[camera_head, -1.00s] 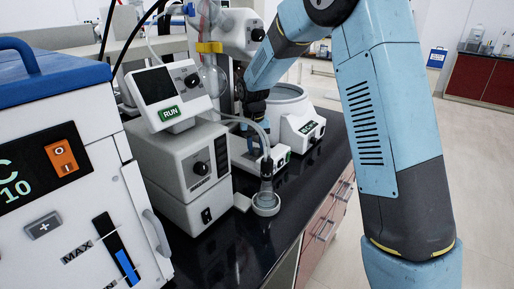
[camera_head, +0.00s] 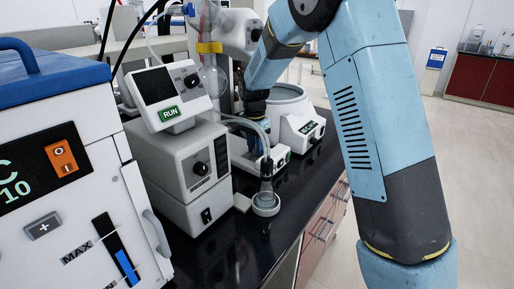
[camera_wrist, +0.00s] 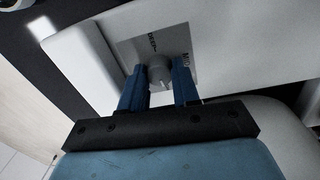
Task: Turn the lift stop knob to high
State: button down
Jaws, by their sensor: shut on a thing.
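The lift stop knob (camera_wrist: 159,72) is a small grey round knob on a grey label plate (camera_wrist: 128,49) with dark lettering, on a white housing. One label looks like "DEEP" and another like "MID"; both are small and tilted. A pale pointer line on the knob faces toward my gripper's palm in the wrist view. My gripper (camera_wrist: 160,84) has its two blue fingers on either side of the knob, shut on it. In the head view my gripper (camera_head: 256,105) is small, low beside the glassware stand, and the knob cannot be made out there.
A white heating bath (camera_head: 297,125) stands right of my gripper. A glass flask and tubing (camera_head: 266,165) stand in front. A grey control unit with a RUN screen (camera_head: 168,100) and a blue-topped machine (camera_head: 55,90) are at left. The black bench edge (camera_head: 290,235) runs along the right.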

jog(key=shift+s+f+m, duration=0.1)
jog(key=shift+m, duration=0.5)
jog(key=c, duration=0.8)
grip_release()
